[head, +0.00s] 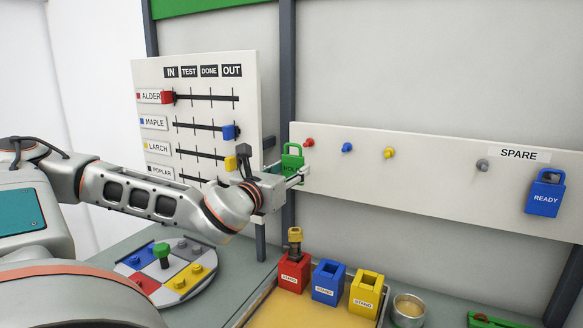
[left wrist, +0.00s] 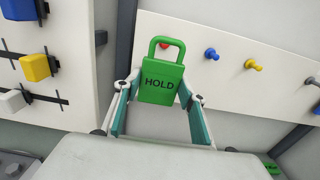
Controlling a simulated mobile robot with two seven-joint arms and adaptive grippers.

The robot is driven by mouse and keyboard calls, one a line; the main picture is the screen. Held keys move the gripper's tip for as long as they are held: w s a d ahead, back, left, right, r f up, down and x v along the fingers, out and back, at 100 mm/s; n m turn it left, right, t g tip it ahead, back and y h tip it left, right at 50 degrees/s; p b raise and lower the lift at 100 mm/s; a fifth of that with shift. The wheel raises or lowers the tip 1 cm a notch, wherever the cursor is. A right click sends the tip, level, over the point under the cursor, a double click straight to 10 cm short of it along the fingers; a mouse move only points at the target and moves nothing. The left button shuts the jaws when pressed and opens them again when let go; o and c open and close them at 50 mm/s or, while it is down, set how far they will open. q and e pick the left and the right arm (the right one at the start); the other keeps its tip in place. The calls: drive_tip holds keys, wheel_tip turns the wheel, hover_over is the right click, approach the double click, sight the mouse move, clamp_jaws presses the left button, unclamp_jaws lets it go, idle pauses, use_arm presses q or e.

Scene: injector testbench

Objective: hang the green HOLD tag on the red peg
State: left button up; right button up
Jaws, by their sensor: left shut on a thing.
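The green HOLD tag (head: 291,162) is upright with its loop on top, just left of and slightly below the red peg (head: 308,142) in the head view. My left gripper (head: 297,178) is shut on the tag's lower part. In the left wrist view the tag (left wrist: 160,82) sits between my fingers, and a bit of the red peg (left wrist: 165,45) shows through its loop. The loop does not appear to be around the peg; in the head view the peg looks apart from it. My right gripper is not in view.
The peg board also bears a blue peg (head: 347,147), a yellow peg (head: 388,153), a grey peg (head: 482,165) and a blue READY tag (head: 545,194). A slider board (head: 150,72) stands left. Below are red (head: 290,284), blue and yellow stands, and a metal cup (head: 408,309).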

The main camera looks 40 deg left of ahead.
sight(291, 168)
use_arm(q)
drive_tip(key=shift+x, duration=3)
drive_tip(key=shift+b+x, duration=0.55)
drive_tip(key=shift+x, duration=0.95)
drive_tip(key=shift+d+f, duration=0.1)
drive_tip(key=shift+s+f+b, duration=0.1)
drive_tip(key=shift+f+b, duration=0.2)
drive_tip(key=shift+b, duration=0.2)
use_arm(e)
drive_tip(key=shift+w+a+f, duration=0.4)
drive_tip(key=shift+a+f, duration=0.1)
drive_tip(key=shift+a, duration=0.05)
use_arm(q)
drive_tip(key=shift+f+b, duration=0.1)
drive_tip(key=shift+b, duration=0.25)
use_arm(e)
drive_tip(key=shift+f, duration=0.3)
